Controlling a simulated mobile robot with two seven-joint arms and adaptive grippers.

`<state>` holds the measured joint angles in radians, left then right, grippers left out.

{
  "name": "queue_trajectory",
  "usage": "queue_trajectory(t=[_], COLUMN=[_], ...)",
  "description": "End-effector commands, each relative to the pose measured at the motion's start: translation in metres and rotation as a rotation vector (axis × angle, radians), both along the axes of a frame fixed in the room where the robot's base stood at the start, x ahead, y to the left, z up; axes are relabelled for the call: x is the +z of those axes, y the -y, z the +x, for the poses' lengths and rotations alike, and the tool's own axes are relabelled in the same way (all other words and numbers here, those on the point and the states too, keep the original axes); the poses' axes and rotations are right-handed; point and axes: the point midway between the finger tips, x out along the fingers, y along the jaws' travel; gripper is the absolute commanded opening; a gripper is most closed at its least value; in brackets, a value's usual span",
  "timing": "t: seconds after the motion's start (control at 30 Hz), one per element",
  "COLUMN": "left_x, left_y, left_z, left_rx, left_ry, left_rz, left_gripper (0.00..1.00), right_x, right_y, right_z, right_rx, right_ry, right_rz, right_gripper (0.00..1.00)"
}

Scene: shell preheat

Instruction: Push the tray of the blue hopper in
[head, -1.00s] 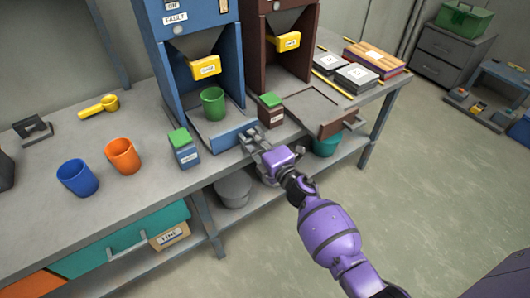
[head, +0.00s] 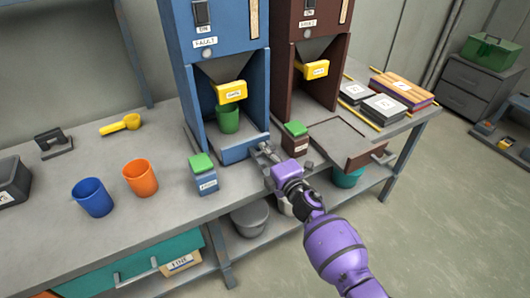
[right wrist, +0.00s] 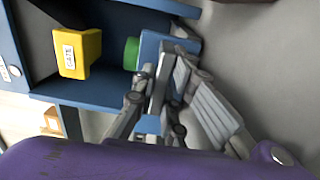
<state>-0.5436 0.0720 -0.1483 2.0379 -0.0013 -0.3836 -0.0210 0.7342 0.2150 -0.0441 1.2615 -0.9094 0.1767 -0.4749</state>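The blue hopper (head: 222,45) stands on the bench. Its blue tray (head: 236,153) sits low in the bay, its front panel near the hopper's front edge. A green cup (head: 228,120) stands on the tray under the yellow gate (head: 231,91). The gate (right wrist: 78,53), part of the cup (right wrist: 131,54) and a blue panel (right wrist: 150,47) also show in the right wrist view. My right gripper (head: 265,149) is at the right end of the tray front; its fingers look closed together, with nothing visible between them. Exact contact is hard to see. My left gripper is out of view.
A green-topped box (head: 203,174) stands left of the tray, and a brown green-topped box (head: 295,139) stands close right of my gripper. The brown hopper (head: 312,40) has its tray (head: 340,135) pulled out. Orange (head: 140,178) and blue (head: 92,198) cups stand left.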

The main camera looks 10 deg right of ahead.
Motion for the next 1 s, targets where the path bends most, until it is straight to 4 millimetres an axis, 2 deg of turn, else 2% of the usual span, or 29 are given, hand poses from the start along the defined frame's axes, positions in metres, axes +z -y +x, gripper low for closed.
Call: queue_trajectory(t=[0.03, 0.1, 0.13, 0.43, 0.53, 1.0], left_x=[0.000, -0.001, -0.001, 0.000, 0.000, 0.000], left_y=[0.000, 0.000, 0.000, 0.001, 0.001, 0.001], left_z=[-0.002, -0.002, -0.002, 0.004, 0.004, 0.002], left_rx=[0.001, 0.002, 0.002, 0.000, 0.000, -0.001], left_ry=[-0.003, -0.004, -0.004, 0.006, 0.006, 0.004], left_rz=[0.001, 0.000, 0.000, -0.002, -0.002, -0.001], left_gripper=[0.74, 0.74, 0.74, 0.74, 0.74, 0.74], right_x=[0.005, 0.005, 0.004, 0.002, 0.001, 0.001], right_y=[-0.001, -0.001, -0.001, 0.000, 0.003, 0.033], right_z=[0.002, 0.002, 0.002, -0.001, -0.007, -0.093], right_rx=[0.001, 0.001, 0.001, 0.002, 0.002, 0.002], right_ry=[0.008, 0.007, 0.006, 0.004, 0.003, 0.002], right_rz=[0.002, 0.001, 0.002, 0.001, 0.000, 0.002], right_gripper=[0.19, 0.29, 0.30, 0.30, 0.30, 0.30])
